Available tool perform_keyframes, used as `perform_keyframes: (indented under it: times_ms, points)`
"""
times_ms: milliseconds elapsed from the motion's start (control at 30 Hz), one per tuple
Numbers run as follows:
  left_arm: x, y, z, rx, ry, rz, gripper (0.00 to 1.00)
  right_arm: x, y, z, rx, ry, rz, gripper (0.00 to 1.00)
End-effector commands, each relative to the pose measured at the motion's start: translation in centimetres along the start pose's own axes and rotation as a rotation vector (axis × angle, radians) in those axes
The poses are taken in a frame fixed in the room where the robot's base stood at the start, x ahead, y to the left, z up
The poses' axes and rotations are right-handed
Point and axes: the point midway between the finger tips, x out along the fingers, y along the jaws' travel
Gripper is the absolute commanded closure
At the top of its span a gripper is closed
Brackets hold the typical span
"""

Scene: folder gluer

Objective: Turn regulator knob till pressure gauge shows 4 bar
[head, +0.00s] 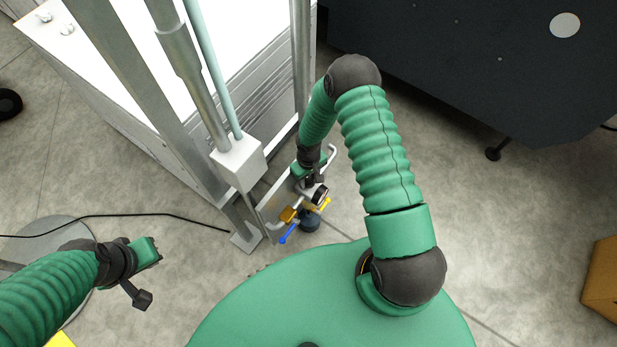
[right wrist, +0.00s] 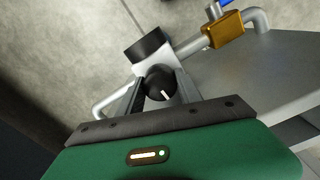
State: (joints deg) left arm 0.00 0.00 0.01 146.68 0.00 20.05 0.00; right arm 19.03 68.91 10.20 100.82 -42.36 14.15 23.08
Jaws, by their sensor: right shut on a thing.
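The regulator knob (right wrist: 160,84) is black with a white mark and sits between the two fingers of my right gripper (right wrist: 158,92), which is shut on it. In the head view my right gripper (head: 314,180) reaches down to the regulator at the foot of the machine frame. The pressure gauge (right wrist: 147,49) shows in the right wrist view as a black round housing just beyond the knob. Its dial face is turned away there, and it is too small to read in the head view (head: 321,194). My left gripper (head: 146,254) is away at the left, its fingers unclear.
A brass valve (right wrist: 223,38) sits on the pipe beside the regulator. A white box (head: 238,163) hangs on the frame post. A black cable (head: 130,215) crosses the open floor at left.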

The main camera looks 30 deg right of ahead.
Motion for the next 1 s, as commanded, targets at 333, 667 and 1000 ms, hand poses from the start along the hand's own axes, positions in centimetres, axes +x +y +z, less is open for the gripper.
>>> perform_keyframes:
  times_ms: [333,667,1000]
  points:
    - [-1.3,0.0,-0.3,0.0,0.0,0.0,1.0,-0.3,0.2,-0.1,-0.24,0.001,0.003,0.99]
    - [-2.2,0.0,-0.5,0.0,0.0,0.0,1.0,-0.3,0.2,-0.1,-0.553,0.001,0.003,0.99]
    - [-2.9,0.0,-0.7,0.0,0.0,0.0,1.0,-0.2,0.2,-0.1,-0.821,0.001,0.004,0.99]
